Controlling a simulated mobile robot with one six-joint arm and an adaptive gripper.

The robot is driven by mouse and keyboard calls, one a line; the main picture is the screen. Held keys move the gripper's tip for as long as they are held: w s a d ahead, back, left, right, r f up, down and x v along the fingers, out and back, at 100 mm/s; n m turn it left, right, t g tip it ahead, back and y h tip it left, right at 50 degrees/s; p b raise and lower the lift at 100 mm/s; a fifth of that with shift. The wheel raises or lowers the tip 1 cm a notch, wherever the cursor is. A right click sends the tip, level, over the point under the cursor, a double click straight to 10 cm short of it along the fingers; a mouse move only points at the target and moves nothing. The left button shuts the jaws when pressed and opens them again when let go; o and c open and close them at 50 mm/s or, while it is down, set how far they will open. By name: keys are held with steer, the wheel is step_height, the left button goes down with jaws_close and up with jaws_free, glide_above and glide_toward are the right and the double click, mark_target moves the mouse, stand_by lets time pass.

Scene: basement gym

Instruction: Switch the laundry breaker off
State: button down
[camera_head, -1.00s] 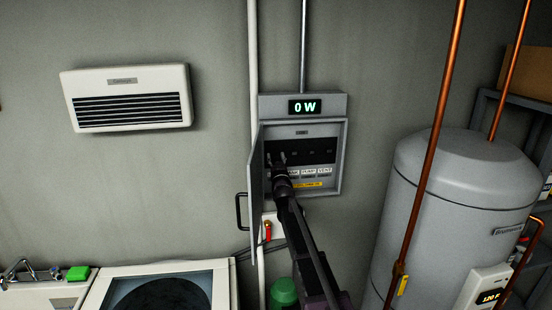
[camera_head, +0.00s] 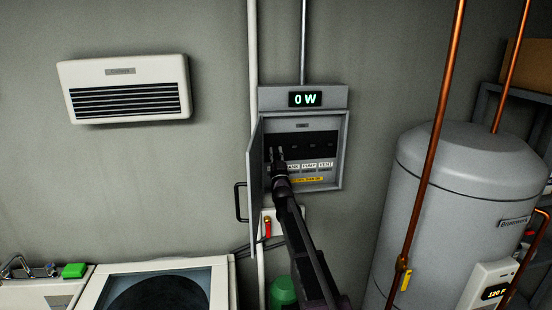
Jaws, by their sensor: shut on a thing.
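The grey breaker panel (camera_head: 339,130) hangs open on the wall, with a lit "0 W" display (camera_head: 305,99) on top. Inside is a dark row of breakers with white labels below. I read TANK (camera_head: 293,167), PUMP (camera_head: 309,166) and VENT (camera_head: 325,164); the label at the far left is hidden by my gripper. My gripper (camera_head: 276,152) reaches into the left end of the row from below. Its narrow fingers are close together, shut on the leftmost breaker. The breaker's lever is hidden, and its position cannot be told.
The panel door (camera_head: 255,190) stands open just left of my gripper. A water heater (camera_head: 455,200) and copper pipes (camera_head: 432,150) stand at right. A washing machine (camera_head: 225,290) is at lower left.

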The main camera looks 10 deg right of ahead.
steer(key=shift+w+f+t+b, duration=0.15)
steer(key=shift+f+t+b, duration=0.1)
steer(key=shift+t+b, duration=0.25)
steer(key=shift+r, duration=0.1)
steer(key=shift+c, duration=2.4)
jaws_free()
steer(key=shift+r+p, duration=0.15)
steer(key=shift+p, duration=0.15)
steer(key=shift+s+r+g+p, duration=0.25)
steer(key=shift+g+p, duration=0.35)
steer(key=shift+p, duration=0.3)
steer(key=g+p, duration=0.1)
steer(key=p, duration=0.1)
steer(key=shift+r+g+p, duration=0.2)
steer(key=shift+g+p, duration=0.1)
